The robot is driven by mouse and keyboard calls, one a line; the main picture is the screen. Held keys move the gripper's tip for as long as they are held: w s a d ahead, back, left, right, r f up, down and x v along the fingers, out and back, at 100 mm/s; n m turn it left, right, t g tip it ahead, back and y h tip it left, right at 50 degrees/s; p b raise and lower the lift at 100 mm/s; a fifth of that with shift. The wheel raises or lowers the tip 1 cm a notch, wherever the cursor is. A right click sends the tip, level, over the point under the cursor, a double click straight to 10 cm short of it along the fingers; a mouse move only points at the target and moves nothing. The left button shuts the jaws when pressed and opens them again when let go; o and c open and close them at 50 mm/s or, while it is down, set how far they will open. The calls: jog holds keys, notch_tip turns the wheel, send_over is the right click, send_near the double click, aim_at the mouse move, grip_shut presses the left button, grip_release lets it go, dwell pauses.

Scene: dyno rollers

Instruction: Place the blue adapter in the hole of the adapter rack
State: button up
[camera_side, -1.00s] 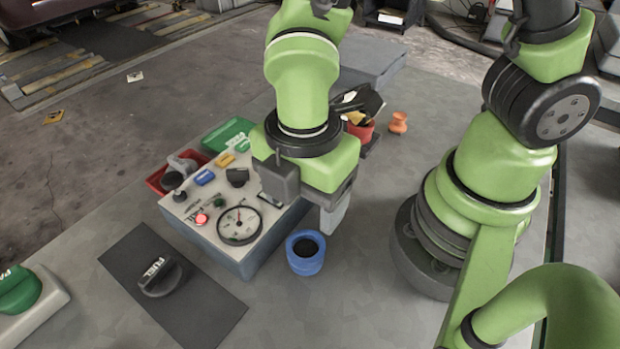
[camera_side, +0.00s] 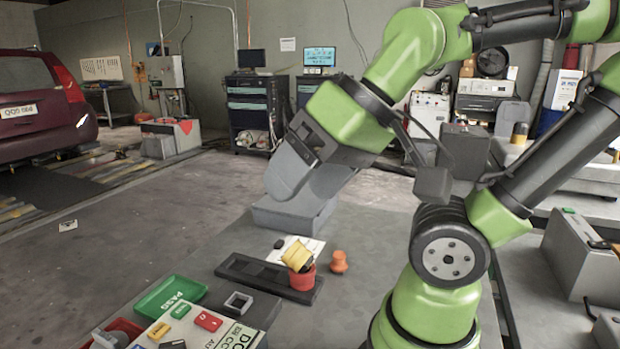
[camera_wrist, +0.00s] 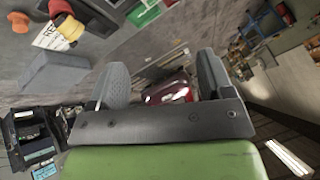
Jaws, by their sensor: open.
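The blue adapter is not visible in either current view. My gripper (camera_side: 294,190) is raised above the table's far side, with its grey fingers apart and nothing between them; the wrist view shows the open fingers too (camera_wrist: 162,66). The dark adapter rack (camera_side: 245,273) lies on the table below it. A red adapter (camera_side: 302,281) stands at the rack's right end, with a tilted yellow piece (camera_side: 297,254) on top. In the wrist view the yellow piece (camera_wrist: 70,28) is at the upper left. I cannot make out the rack's holes clearly.
An orange part (camera_side: 338,262) stands right of the rack. A grey block (camera_side: 296,218) is behind it. A green PASS tray (camera_side: 170,298) and a control box (camera_side: 236,338) are at the front left. A red car (camera_side: 38,95) stands far left.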

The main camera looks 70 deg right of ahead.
jog(key=shift+o, duration=0.8)
jog(key=shift+s+d+r+m, duration=0.1)
jog(key=shift+s+m, duration=0.05)
jog(key=shift+m, duration=0.15)
jog(key=w+a+f+g, duration=0.1)
jog(key=a+f+g, duration=0.1)
jog(key=f, duration=0.4)
jog(key=w+a+f+m+g+h, duration=0.1)
jog(key=a+f+g, duration=0.1)
jog(key=a+f, duration=0.3)
jog(key=w+a+f+g, duration=0.1)
jog(key=a+f, duration=0.3)
jog(key=f, duration=0.5)
jog(key=shift+w+m+g+h, duration=0.1)
jog(key=shift+m+g+h, duration=0.25)
jog(key=shift+g, duration=0.55)
jog(key=f, duration=0.4)
jog(key=shift+s+a+f, duration=0.15)
jog(key=shift+s+f, duration=0.05)
jog(key=shift+f, duration=3.25)
